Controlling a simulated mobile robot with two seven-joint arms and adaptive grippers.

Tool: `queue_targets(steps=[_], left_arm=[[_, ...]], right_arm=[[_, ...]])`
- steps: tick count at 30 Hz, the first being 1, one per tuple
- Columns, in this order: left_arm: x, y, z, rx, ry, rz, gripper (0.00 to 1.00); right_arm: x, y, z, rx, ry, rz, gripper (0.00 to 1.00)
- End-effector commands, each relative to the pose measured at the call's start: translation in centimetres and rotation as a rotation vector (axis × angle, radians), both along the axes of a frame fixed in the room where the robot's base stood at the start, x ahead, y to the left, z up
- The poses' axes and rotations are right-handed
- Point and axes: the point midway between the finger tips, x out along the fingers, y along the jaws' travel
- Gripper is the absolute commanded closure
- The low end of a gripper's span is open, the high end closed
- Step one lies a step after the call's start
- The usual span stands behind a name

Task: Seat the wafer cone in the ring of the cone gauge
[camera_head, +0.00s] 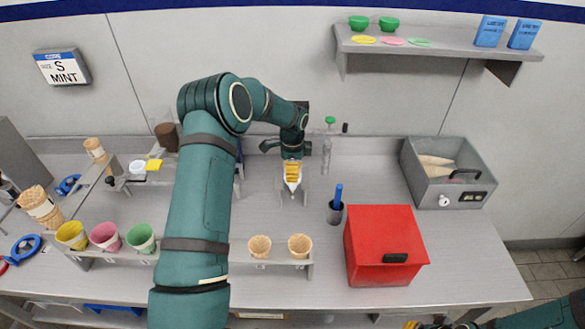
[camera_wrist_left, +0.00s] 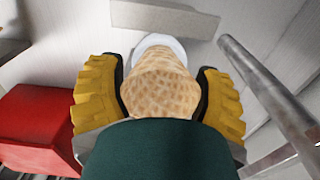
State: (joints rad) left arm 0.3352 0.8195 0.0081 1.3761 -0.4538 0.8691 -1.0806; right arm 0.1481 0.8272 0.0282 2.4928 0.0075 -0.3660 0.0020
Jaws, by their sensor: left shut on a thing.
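My left gripper (camera_head: 292,172) has yellow fingers and is over the back middle of the counter. In the left wrist view its fingers (camera_wrist_left: 160,95) are shut on the tan wafer cone (camera_wrist_left: 160,80), one on each side. The cone gauge (camera_head: 293,186) stands directly under the gripper in the head view; its white ring (camera_wrist_left: 163,44) shows behind the cone's far end. The fingers hide most of the cone in the head view, and I cannot tell whether the cone touches the ring. My right gripper (camera_head: 425,325) barely shows at the bottom edge.
A red box (camera_head: 385,240) and a dark cup (camera_head: 336,212) with a blue-handled tool stand right of the gauge. A clear bottle (camera_head: 327,155) stands close behind. A rack holds two wafer cones (camera_head: 260,246) in front. A grey bin (camera_head: 465,185) is at right.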

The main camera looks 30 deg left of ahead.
Motion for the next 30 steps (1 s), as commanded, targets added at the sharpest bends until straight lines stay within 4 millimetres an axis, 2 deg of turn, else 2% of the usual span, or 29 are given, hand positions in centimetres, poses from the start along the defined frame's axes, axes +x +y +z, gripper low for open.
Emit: queue_targets(steps=[8, 9, 11, 12, 19, 23, 26, 30], left_arm=[[0.0, 0.0, 0.0, 0.0, 0.0, 0.0, 0.43], [0.0, 0.0, 0.0, 0.0, 0.0, 0.0, 0.24], [0.0, 0.0, 0.0, 0.0, 0.0, 0.0, 0.03], [0.0, 0.0, 0.0, 0.0, 0.0, 0.0, 0.0], [0.0, 0.0, 0.0, 0.001, -0.001, 0.0, 0.0], [0.1, 0.0, 0.7, 0.001, -0.003, 0.001, 0.0], [0.1, 0.0, 2.1, 0.001, -0.003, 0.001, 0.0], [0.1, 0.0, 4.9, 0.002, -0.005, 0.001, 0.0]], right_arm=[[0.0, 0.0, 0.0, 0.0, 0.0, 0.0, 1.0], [0.0, 0.0, 0.0, 0.0, 0.0, 0.0, 1.0], [0.0, 0.0, 0.0, 0.0, 0.0, 0.0, 1.0], [0.0, 0.0, 0.0, 0.0, 0.0, 0.0, 1.0], [0.0, 0.0, -0.1, 0.0, 0.0, 0.0, 1.0], [0.0, 0.0, -0.1, 0.0, 0.0, 0.0, 1.0], [0.0, 0.0, -0.1, 0.0, 0.0, 0.0, 1.0], [0.0, 0.0, 0.0, 0.0, 0.0, 0.0, 1.0]])
